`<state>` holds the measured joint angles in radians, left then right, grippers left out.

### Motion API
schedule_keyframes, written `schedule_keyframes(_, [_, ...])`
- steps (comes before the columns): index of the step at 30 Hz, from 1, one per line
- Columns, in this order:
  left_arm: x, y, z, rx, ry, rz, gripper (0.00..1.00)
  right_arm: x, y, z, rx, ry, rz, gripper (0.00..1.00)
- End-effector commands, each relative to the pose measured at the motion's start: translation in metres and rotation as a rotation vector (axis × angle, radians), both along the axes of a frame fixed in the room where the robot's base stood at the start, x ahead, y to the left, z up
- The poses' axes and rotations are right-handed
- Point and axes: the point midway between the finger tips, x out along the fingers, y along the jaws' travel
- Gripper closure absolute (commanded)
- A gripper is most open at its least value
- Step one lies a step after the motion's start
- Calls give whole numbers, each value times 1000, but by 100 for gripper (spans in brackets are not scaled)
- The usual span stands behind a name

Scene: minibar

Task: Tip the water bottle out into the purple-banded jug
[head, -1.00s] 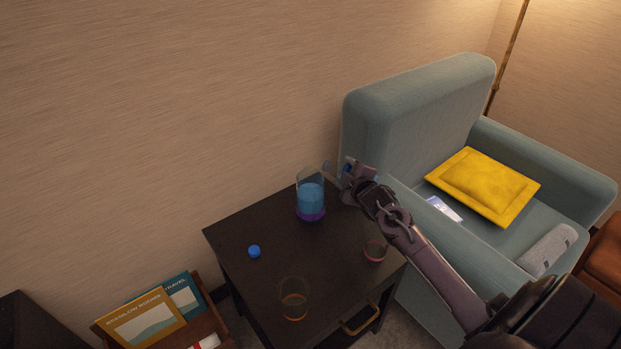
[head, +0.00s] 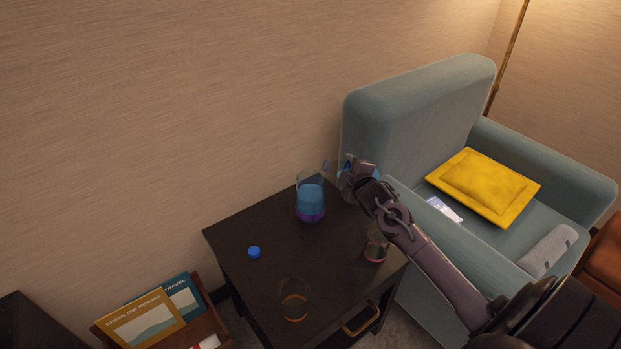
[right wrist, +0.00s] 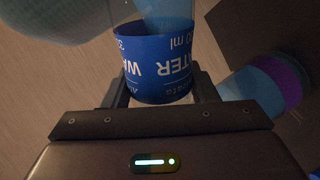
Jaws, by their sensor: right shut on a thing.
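The water bottle (right wrist: 160,70) has a blue label, with its lettering upside down in the right wrist view. My right gripper (right wrist: 161,92) is shut around it. In the head view this gripper (head: 350,174) is just right of the jug, above the table's back right part, and hides most of the bottle. The purple-banded jug (head: 311,197) stands upright on the table with blue liquid in it. Its purple band also shows in the right wrist view (right wrist: 285,85). I cannot tell whether water is flowing. My left gripper is not in view.
The dark side table (head: 250,290) also holds a blue cap (head: 254,252), an orange-banded glass (head: 294,308) and a pink-banded glass (head: 376,248) below my right arm. A blue-grey armchair (head: 400,110) stands close on the right. The wall is behind.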

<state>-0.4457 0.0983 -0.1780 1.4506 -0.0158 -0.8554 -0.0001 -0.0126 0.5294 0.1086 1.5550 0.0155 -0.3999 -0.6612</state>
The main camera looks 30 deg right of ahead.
Motion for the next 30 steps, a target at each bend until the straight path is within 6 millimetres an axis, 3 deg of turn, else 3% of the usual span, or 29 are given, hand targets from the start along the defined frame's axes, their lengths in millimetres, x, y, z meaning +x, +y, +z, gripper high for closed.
schedule_keyframes(8, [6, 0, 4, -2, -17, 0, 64, 1, 1, 5, -34, 15, 0, 73])
schedule_keyframes(30, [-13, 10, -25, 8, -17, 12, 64, 4, 6, 13, -125, 56, -1, 73])
